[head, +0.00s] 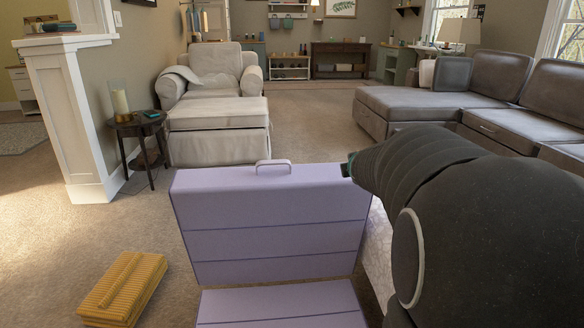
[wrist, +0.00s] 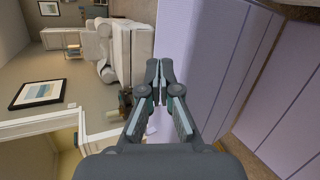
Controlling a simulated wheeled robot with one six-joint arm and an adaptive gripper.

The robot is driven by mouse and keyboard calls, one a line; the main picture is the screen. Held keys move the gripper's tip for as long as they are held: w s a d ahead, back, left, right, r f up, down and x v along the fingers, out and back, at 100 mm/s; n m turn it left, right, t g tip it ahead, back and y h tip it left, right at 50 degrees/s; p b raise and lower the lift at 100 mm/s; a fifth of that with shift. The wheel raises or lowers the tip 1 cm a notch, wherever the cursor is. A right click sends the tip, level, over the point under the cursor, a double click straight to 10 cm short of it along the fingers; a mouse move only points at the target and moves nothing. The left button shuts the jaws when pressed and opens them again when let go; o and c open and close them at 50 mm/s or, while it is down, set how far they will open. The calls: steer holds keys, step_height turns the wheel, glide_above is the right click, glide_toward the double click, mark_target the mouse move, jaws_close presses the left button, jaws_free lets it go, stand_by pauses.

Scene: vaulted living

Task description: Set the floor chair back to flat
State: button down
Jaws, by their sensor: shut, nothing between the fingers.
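The floor chair is lilac, with a backrest (head: 275,228) standing nearly upright and a seat (head: 283,308) lying on the floor toward me. A small loop handle (head: 273,164) sits on the backrest's top edge. My gripper (head: 347,168) is at the backrest's upper right corner, to the right of the handle; my arm hides part of this area. In the wrist view, my gripper (wrist: 160,72) is shut and empty, its tips close beside the lilac backrest (wrist: 192,50). I cannot tell whether they touch it. The seat (wrist: 290,110) shows at the right there.
A yellow slatted object (head: 124,290) lies on the carpet left of the chair. A cream armchair with ottoman (head: 220,140) and a small side table (head: 140,125) stand behind at left. A grey sofa (head: 440,100) stands at right. Carpet between them is open.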

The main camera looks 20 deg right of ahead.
steer(key=a+f+n+t+y, duration=0.2)
steer(key=a+f+y, duration=0.15)
steer(key=a, duration=0.45)
steer(key=t+y+b, duration=0.1)
steer(key=t+y, duration=0.1)
steer(key=y, duration=0.1)
glide_toward(288, 162)
steer(key=w, duration=0.2)
steer(key=w+f, duration=0.1)
steer(key=w, duration=0.4)
steer(key=shift+f, duration=0.25)
steer(key=shift+a, duration=0.1)
